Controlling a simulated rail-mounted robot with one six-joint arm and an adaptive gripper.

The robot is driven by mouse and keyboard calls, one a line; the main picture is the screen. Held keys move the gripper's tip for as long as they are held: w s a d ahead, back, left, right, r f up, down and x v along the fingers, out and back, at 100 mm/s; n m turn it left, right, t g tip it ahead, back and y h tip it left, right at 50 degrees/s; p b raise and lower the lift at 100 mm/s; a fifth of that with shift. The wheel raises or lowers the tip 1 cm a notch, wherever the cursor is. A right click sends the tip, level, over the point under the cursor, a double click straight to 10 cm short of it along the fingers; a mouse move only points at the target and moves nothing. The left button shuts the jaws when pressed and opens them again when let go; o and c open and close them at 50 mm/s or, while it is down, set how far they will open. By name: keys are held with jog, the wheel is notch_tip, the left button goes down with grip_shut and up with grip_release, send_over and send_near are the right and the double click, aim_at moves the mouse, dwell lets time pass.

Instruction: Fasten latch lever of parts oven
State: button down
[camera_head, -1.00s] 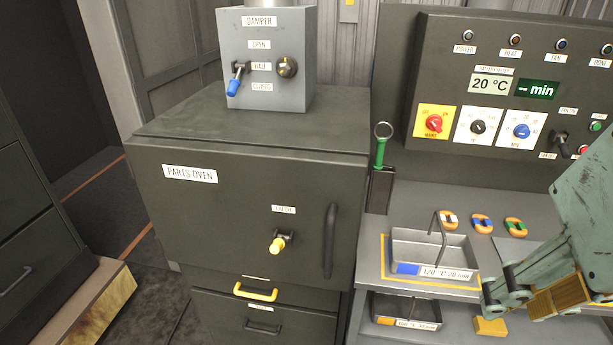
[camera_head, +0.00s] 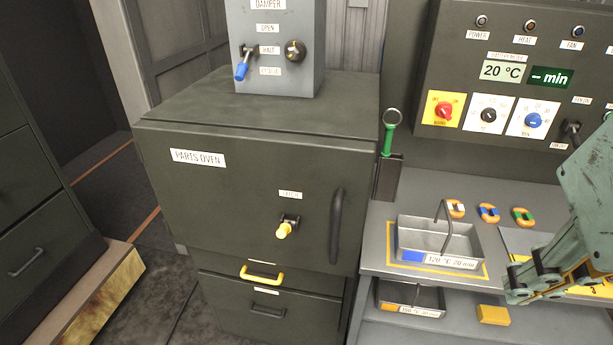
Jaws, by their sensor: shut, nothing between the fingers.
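The parts oven (camera_head: 240,190) stands left of centre, a dark box with its door flush against the body. Its latch lever (camera_head: 284,229) is on the right part of the door under a small label, with a yellow tip pointing down and slightly left. The black door handle (camera_head: 336,226) is upright just right of the latch. My gripper (camera_head: 511,290) is at the right, over the bench, well apart from the latch. It is shut and holds nothing.
A grey tray (camera_head: 415,262) with a wire handle sits on the bench (camera_head: 385,215). Another tray (camera_head: 385,304) is on the shelf below, beside a yellow block (camera_head: 493,315). The damper box (camera_head: 275,80) stands on the oven. A control panel (camera_head: 460,60) is behind the bench. Space before the oven door is clear.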

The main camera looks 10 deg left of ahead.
jog(key=w+a+f+n+g+p, duration=0.15)
jog(key=w+a+f, duration=0.45)
jog(key=w+a, duration=0.6)
jog(key=w+a+f+n+g, duration=0.15)
jog(key=w+a+f, duration=0.5)
jog(key=w, duration=0.85)
jog(key=w+a+r+m+p, duration=0.1)
jog(key=a+r+m+p, duration=0.1)
jog(key=a, duration=0.4)
jog(key=w+a+r+m+y+p, duration=0.1)
jog(key=a+r+p, duration=0.1)
jog(key=a+p, duration=0.3)
jog(key=shift+w+a+m, duration=0.25)
jog(key=shift+a+m, duration=0.15)
jog(key=shift+a, duration=0.9)
jog(key=shift+f, duration=0.1)
